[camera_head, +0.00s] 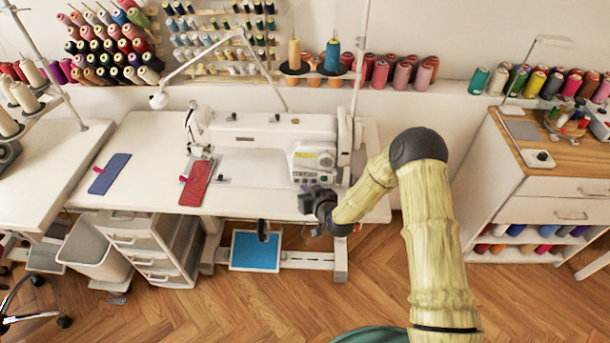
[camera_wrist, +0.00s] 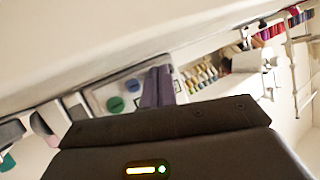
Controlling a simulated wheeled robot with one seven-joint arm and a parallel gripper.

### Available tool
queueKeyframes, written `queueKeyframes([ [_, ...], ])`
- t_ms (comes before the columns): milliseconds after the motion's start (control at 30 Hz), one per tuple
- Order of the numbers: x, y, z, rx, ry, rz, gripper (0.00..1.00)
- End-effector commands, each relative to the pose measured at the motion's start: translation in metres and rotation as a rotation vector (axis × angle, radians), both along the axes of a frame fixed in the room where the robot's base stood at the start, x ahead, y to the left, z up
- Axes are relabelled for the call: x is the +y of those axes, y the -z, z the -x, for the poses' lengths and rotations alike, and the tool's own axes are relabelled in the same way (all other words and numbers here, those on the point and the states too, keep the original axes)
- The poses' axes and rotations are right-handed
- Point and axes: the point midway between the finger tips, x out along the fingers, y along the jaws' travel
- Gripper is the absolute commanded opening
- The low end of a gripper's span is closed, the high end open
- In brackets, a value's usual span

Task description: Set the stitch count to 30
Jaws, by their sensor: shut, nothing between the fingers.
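The white sewing machine (camera_head: 250,128) stands on the white table, with its control panel (camera_head: 312,162) on the right end of its body. The panel's small buttons and any number on it are too small to read in the head view. My gripper (camera_head: 308,197) is just below and in front of the panel. I cannot tell whether the fingertips touch the panel.
A red cloth piece (camera_head: 195,183) lies by the needle area and a blue one (camera_head: 110,173) further left on the white table (camera_head: 245,203). A lamp arm (camera_head: 205,55) and thread racks stand behind. A wooden-topped cabinet (camera_head: 555,150) is at the right. Open floor lies in front.

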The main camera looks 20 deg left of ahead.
Motion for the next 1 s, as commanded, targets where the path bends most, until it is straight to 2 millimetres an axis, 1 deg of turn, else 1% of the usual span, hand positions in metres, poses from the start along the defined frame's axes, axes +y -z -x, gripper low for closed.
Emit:
queueKeyframes([
  [267, -0.001, 0.0, 0.003, 0.001, 0.0, 0.001, 0.0],
  [900, -0.012, 0.0, 0.053, 0.001, -0.001, 0.0, 0.0],
  [1000, -0.014, 0.0, 0.058, 0.002, -0.001, 0.001, 0.0],
])
